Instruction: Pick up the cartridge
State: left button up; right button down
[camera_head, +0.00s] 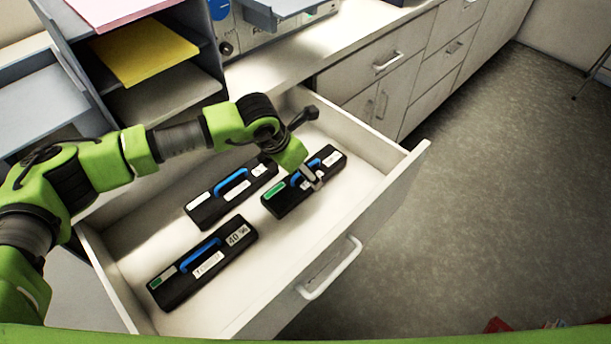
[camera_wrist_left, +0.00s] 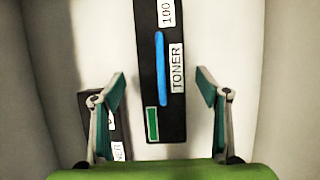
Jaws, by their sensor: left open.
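Three black toner cartridges with blue handles lie in an open white drawer (camera_head: 350,208). The right cartridge (camera_head: 283,201) has a green label at its near left end. My left gripper (camera_head: 312,178) is above it and hides part of it. In the left wrist view, this cartridge (camera_wrist_left: 150,78) reads "TONER" and "100", and the open, empty fingers of my left gripper (camera_wrist_left: 160,90) stand on either side of it, apart from it. A second cartridge (camera_head: 208,212) lies behind, and a third (camera_head: 170,290), marked "40", lies at the front left. My right gripper is not in view.
The drawer's front panel has a handle (camera_head: 330,270). Its raised walls surround the cartridges. A grey shelf unit (camera_head: 165,90) with yellow (camera_head: 145,52) and pink papers stands behind on the left.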

pick_arm(q)
jog(key=p+x, duration=0.1)
jog(key=x, duration=0.2)
jog(key=shift+d+f, duration=0.25)
jog(key=shift+f, duration=0.1)
jog(key=shift+c, duration=1.2)
jog(key=shift+w, duration=0.1)
jog(key=c, duration=1.3)
jog(key=shift+c, duration=0.2)
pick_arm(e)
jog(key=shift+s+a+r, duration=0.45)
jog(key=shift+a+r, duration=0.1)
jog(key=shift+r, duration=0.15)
pick_arm(q)
jog(key=shift+r, duration=0.1)
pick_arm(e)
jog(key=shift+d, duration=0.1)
